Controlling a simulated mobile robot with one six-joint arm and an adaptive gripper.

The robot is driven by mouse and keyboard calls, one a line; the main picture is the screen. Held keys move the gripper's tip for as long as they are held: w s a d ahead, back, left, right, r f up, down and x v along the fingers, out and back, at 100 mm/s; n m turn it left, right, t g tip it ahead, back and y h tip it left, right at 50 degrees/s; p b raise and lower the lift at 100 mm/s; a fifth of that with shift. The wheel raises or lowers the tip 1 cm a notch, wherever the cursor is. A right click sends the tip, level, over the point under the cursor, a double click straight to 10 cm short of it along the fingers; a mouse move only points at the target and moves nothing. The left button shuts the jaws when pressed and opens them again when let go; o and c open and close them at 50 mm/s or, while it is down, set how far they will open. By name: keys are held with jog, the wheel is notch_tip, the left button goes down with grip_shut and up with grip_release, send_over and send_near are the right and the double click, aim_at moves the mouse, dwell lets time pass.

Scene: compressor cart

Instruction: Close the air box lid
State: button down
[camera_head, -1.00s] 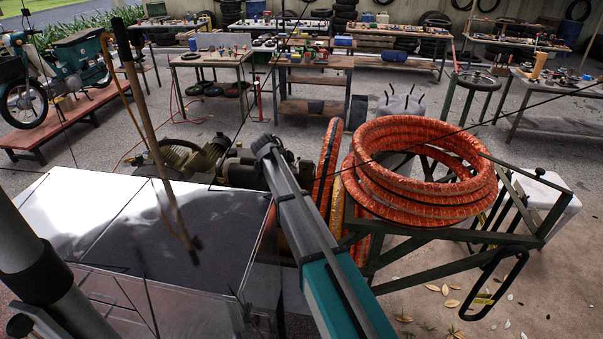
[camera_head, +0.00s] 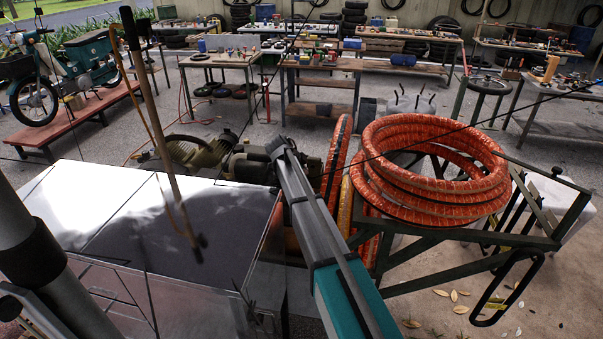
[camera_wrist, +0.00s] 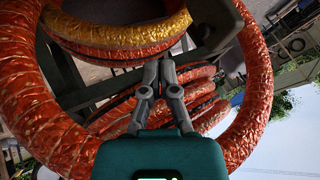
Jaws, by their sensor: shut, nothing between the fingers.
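In the wrist view my gripper (camera_wrist: 159,66) shows its two grey fingers coming together, shut and empty. Orange hose coils surround it in that view, and I cannot tell whether the fingers touch them. In the head view my grey and teal arm reaches up the middle, between a shiny flat-topped box (camera_head: 175,222) on the left and the orange hose coils (camera_head: 432,198) on the right. I cannot tell which part is the air box lid. My gripper's fingertips are not clear in the head view.
The coils rest on a dark green metal frame (camera_head: 470,262). An olive compressor or motor (camera_head: 190,153) sits behind the shiny box. A brown rod (camera_head: 150,95) rises over the box. A white box (camera_head: 560,200) stands behind the frame. Workbenches line the back.

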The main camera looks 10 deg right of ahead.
jog(key=w+d+f+b, duration=0.2)
jog(key=w+d+f, duration=0.1)
jog(key=w, duration=0.2)
jog(key=shift+w+d+f+b, duration=0.15)
jog(key=shift+w+d+b, duration=0.05)
jog(key=shift+w+b, duration=0.15)
dwell(0.3)
jog(key=shift+d, duration=0.1)
